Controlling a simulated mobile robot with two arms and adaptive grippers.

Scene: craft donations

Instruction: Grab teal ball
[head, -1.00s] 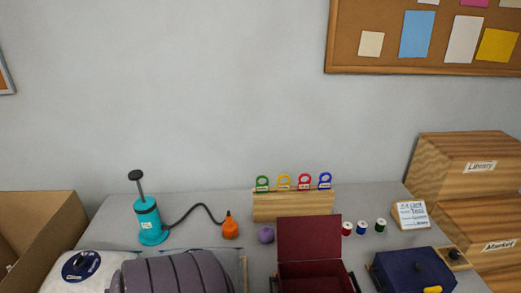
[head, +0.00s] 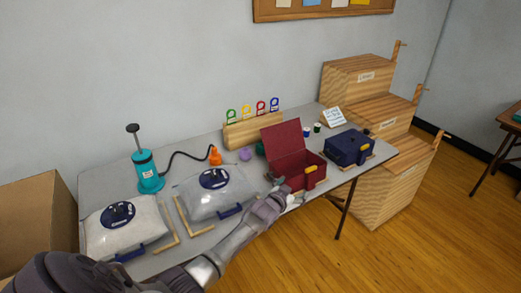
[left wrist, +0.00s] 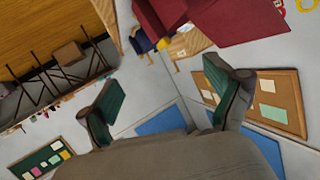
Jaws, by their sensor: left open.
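A dark teal round thing (head: 260,148), likely the teal ball, shows partly behind the raised lid of the red box (head: 310,181). A purple ball (head: 245,154) sits just left of it. My left gripper (head: 288,193) is at the table's front edge, by the front left of the red box and apart from the teal thing. Its open fingers (left wrist: 165,72) show in the left wrist view with nothing between them. The red box (left wrist: 225,28) is at the top there, and I make out no teal ball. My right gripper is out of view.
The open red lid stands between my left gripper and the teal thing. A navy box (head: 348,148) is to the right. Two clear bags (head: 214,205), a teal pump (head: 148,178) and a wooden rack (head: 252,133) share the table. Wooden crates (head: 385,190) stand at right.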

